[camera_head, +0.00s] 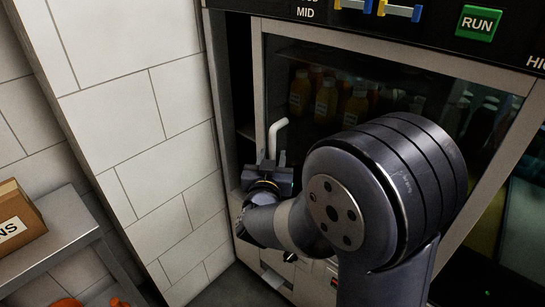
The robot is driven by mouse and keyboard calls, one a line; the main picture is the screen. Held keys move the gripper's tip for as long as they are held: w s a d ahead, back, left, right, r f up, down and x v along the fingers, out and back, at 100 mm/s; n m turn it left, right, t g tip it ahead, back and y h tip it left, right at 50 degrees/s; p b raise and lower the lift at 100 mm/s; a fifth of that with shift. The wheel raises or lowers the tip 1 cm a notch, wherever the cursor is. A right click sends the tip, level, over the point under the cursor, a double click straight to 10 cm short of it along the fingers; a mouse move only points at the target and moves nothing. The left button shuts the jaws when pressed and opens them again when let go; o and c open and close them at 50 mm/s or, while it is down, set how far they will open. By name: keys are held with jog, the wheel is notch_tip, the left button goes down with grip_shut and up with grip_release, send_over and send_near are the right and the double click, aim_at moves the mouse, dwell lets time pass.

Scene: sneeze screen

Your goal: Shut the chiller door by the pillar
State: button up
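The chiller door (259,90) is a glass door with a pale metal frame, in the middle of the head view. It appears ajar: a dark gap (238,75) shows between its left edge and the cabinet frame beside the pillar. A white bent handle (275,134) is on the door's left side. The pillar (150,130) is pale and tiled, left of the chiller. My gripper (271,165) is at the lower part of the handle. Its fingers are small and dark, and whether they grip the handle cannot be told. My arm hides the door's lower middle.
Bottles (327,98) stand behind the glass. A control panel (440,30) with a green RUN button (479,23) runs above the door. A metal shelf (65,228) with a cardboard box (17,214) stands at the left. Dark floor shows at bottom centre.

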jog(key=shift+w+d, duration=0.1)
jog(key=shift+w, duration=0.45)
grip_shut()
